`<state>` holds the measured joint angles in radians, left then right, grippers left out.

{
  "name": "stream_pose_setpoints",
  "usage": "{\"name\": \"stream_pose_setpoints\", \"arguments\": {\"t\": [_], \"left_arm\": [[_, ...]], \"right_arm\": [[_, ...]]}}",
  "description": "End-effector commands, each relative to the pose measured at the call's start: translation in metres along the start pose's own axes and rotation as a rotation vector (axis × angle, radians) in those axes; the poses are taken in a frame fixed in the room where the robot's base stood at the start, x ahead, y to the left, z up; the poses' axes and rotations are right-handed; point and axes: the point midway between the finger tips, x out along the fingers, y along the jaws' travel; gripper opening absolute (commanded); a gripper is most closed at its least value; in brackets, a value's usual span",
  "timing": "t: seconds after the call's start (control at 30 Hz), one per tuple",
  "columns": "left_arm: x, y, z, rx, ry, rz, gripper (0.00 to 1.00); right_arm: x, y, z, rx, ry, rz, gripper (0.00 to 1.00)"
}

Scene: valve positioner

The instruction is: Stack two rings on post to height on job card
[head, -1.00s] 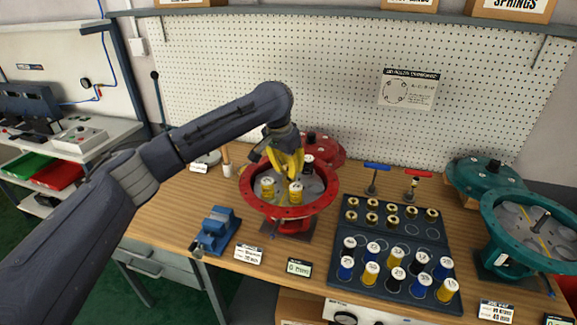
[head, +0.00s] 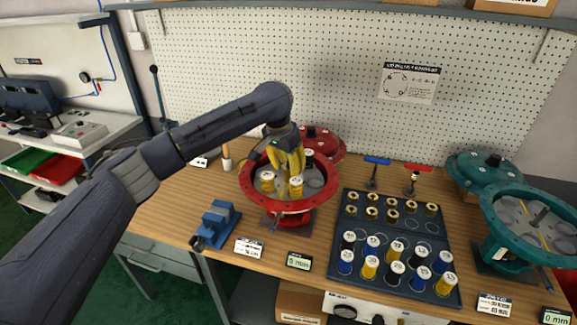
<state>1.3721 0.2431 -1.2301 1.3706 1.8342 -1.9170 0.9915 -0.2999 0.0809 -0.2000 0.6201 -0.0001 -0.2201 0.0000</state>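The red round housing (head: 250,193) stands open on the bench, left of centre. Two yellow cylinders with white tops stand in it, a left one (head: 267,181) and a right one (head: 296,188), and a dark one with a white top (head: 308,156) stands behind. My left gripper (head: 290,172) points down into the housing, its yellow fingers just above or behind the right yellow cylinder. I cannot tell whether they grip anything. The teal housing (head: 495,225) at right has a bare central post (head: 540,215). Job cards lie before the red (head: 248,248) and teal (head: 494,305) housings.
A dark tray (head: 352,278) holds brass rings and black, blue and yellow labelled cylinders. A blue vise (head: 217,225) stands at left. Displays reading 0 mm lie in front (head: 299,261) and at right (head: 556,316). Blue- and red-handled tools (head: 375,172) stand behind the tray.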

Motion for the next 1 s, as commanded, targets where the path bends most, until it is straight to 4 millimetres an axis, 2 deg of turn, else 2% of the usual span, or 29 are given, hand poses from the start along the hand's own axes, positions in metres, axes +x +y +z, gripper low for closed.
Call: {"name": "stream_pose_setpoints", "arguments": {"t": [0.03, 0.1, 0.33, 0.47, 0.57, 1.0], "left_arm": [[0.000, 0.000, 0.000, 0.000, 0.000, 0.000, 0.43], [0.000, 0.000, 0.000, 0.000, 0.000, 0.000, 0.50], [0.000, 0.000, 0.000, 0.000, 0.000, 0.000, 0.50], [-0.007, -0.001, 0.000, 0.001, 0.001, -0.001, 0.50], [-0.019, -0.001, -0.001, 0.000, 0.002, -0.003, 0.50], [-0.092, -0.001, -0.001, 0.001, 0.002, -0.003, 0.50]], "right_arm": [[0.000, 0.000, 0.000, 0.000, 0.000, 0.000, 1.00], [0.000, 0.000, 0.000, 0.000, 0.000, 0.000, 1.00], [0.000, 0.000, 0.001, 0.000, -0.001, 0.000, 1.00], [0.000, 0.000, 0.000, 0.000, 0.000, 0.000, 1.00], [0.000, 0.000, 0.000, 0.000, 0.000, 0.000, 1.00], [0.000, -0.001, 0.000, 0.000, 0.000, -0.001, 1.00]]}}
